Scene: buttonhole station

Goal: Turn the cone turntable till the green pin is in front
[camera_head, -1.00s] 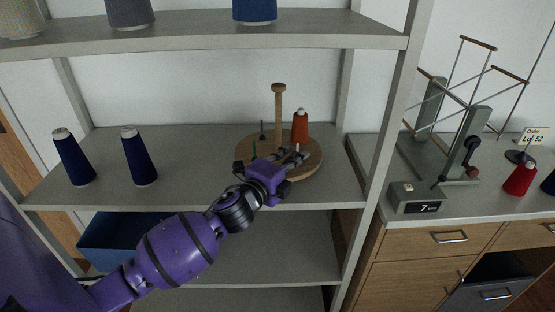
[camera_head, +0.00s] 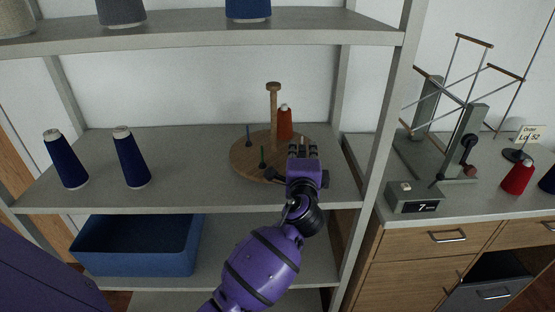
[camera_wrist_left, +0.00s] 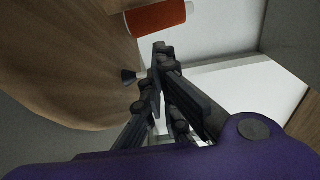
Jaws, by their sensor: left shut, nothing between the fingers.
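The cone turntable (camera_head: 240,163) is a round wooden disc on the middle shelf, with a wooden centre post (camera_head: 274,108). The green pin (camera_head: 262,157) stands at its front, slightly left of the post. A blue pin (camera_head: 248,135) stands at the back left. An orange-red cone (camera_head: 285,124) stands at the back right. My left gripper (camera_head: 302,143) is shut and empty over the disc's right edge. In the left wrist view its fingertips (camera_wrist_left: 160,58) are beside the disc (camera_wrist_left: 70,50), near a dark pin (camera_wrist_left: 130,77) and the orange-red cone (camera_wrist_left: 156,18). Contact cannot be told.
Two dark blue cones (camera_head: 65,160) (camera_head: 131,158) stand on the same shelf at left. A blue bin (camera_head: 140,250) sits on the shelf below. A shelf upright (camera_head: 383,120) stands right of my gripper. The upper shelf (camera_head: 200,35) holds more cones.

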